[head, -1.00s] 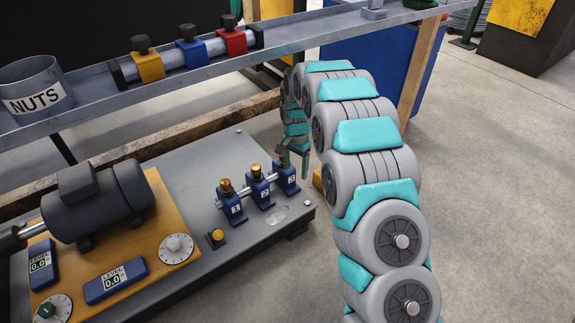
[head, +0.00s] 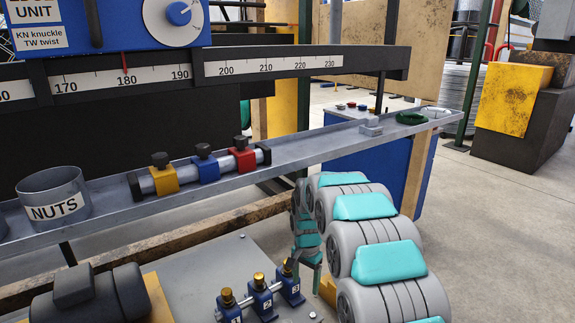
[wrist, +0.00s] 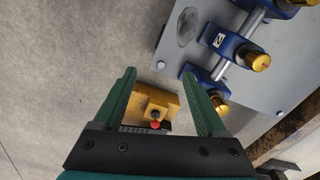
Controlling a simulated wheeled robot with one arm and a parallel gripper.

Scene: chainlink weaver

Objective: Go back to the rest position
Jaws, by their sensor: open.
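My gripper (head: 314,280) hangs at the end of my curled grey and teal arm, just right of the blue clamp numbered 3 (head: 291,285). In the wrist view my gripper (wrist: 160,74) has its two green fingers apart, with nothing held between them. A yellow block (wrist: 153,108) with a small red tip shows between and beyond the fingers. The right finger partly covers the nearest clamp. In the head view, parts of the gripper are dark and small.
Blue clamps with brass knobs, numbered 2 (head: 262,298) and 1 (head: 230,308), stand on a grey plate. A grey shelf (head: 330,145) above carries a NUTS cup (head: 53,195) and a bar with yellow, blue and red collars. Open floor (head: 480,230) lies to the right.

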